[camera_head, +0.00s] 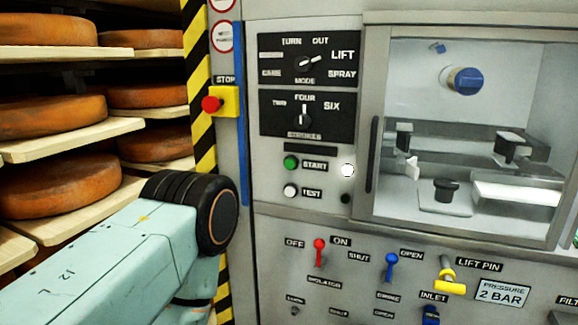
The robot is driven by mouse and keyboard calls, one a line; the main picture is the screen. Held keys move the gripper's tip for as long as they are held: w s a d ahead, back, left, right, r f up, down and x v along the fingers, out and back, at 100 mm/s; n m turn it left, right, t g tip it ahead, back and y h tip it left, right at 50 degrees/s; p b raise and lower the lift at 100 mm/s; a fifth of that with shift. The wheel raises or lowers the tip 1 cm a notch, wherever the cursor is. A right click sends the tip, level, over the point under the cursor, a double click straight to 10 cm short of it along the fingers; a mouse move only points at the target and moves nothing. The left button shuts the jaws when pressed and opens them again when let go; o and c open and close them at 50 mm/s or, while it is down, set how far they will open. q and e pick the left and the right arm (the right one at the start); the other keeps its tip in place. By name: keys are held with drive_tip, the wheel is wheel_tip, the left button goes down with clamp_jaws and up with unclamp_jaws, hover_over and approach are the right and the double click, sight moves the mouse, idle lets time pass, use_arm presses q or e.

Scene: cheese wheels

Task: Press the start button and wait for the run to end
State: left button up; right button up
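The green START button (291,163) sits on the grey machine's control panel, with its label to the right. The white TEST button (290,191) is just below it. A round white lamp (347,170) that looks bright is to the right of the START label. My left arm reaches in from the lower left, and its dark rounded joint is left of the panel. Neither gripper shows in this view.
A red stop button (211,104) on a yellow box is left of the panel. A mode knob (311,63) and strokes knob (304,115) are above START. A window (470,130) is at right. Below are a red isolator lever (319,251) and blue lever (390,266). Cheese wheels (60,185) fill shelves at left.

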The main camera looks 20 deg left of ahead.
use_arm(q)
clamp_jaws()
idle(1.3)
